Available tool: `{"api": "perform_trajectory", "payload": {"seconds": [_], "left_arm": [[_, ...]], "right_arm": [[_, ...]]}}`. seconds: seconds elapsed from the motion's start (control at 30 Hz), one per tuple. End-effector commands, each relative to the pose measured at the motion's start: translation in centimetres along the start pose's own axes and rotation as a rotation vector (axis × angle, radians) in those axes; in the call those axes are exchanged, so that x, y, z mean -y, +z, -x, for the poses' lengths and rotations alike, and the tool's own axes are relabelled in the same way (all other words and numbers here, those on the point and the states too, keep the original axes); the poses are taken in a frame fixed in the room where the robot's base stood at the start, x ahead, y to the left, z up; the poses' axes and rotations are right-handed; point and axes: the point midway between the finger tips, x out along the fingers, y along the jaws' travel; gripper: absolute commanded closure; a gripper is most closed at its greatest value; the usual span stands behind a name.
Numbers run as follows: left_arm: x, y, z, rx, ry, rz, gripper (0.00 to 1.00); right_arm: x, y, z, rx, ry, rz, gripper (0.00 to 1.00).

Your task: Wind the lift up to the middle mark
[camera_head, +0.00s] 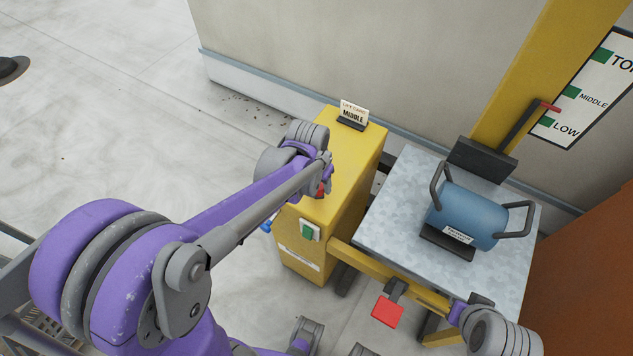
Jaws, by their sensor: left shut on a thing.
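The lift has a yellow winch housing (352,165), a yellow mast (540,60) and a grey metal platform (390,225). A height board (590,88) reads TOP, MIDDLE and LOW beside green marks. A red-tipped pointer (549,106) shows between the MIDDLE and LOW marks from this angle. A sign (354,112) on the housing reads MIDDLE. My left gripper (325,178) is at the housing's near-left side, shut on a red handle (321,190) that it mostly hides. My right arm's end (470,310) shows at the lower right; its jaws cannot be made out.
A blue cylindrical unit (468,216) with dark handles lies on the platform. A green switch (308,230) is on the housing. A red plate (387,311) sticks out below the platform's front. A wall stands behind; open floor lies left.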

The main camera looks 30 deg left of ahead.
Motion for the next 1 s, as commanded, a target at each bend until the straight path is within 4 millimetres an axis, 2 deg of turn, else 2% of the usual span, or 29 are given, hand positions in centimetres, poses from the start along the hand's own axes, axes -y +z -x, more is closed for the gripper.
{"api": "perform_trajectory", "payload": {"seconds": [0.03,0.23,0.67,1.0], "left_arm": [[-0.7,-0.2,-0.1,0.0,0.012,-0.003,1.0],[-1.6,-1.1,-0.3,-0.001,0.012,-0.004,1.0],[-1.8,-1.4,-0.3,-0.003,0.011,-0.003,1.0],[-2.9,-2.9,-0.5,-0.004,0.012,-0.003,1.0]], "right_arm": [[0.0,0.0,0.0,0.0,0.0,0.0,1.0],[0.0,0.1,-0.1,0.001,0.0,0.0,1.0],[0.0,0.1,-0.1,0.001,0.0,0.0,1.0],[0.0,0.2,-0.2,0.001,0.0,0.0,1.0]]}}
